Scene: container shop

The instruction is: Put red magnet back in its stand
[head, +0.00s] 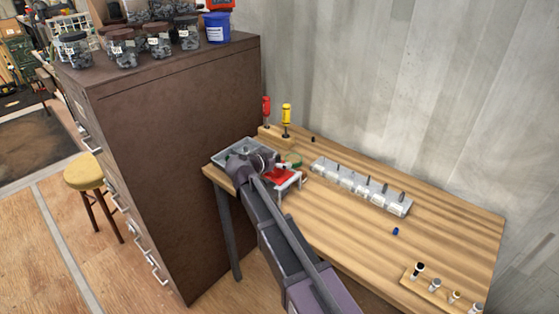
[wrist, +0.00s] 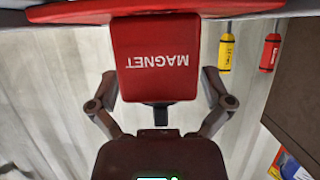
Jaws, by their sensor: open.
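The red magnet (wrist: 155,75) fills the middle of the wrist view, its MAGNET label upside down there. My gripper (wrist: 160,88) is open, with one finger on each side of the red block; I see gaps between the fingers and its sides. A wider red part (wrist: 70,12) spans the top of that view. In the head view my gripper (head: 284,167) is low over the left end of the workbench, above a red surface (head: 280,177) with pale edges. My arm covers part of it. I cannot tell which piece is the stand.
Red (head: 266,108) and yellow (head: 286,114) screwdrivers stand behind. A bin row (head: 358,184) lies to the right. A tall brown cabinet (head: 185,150) stands close on the left.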

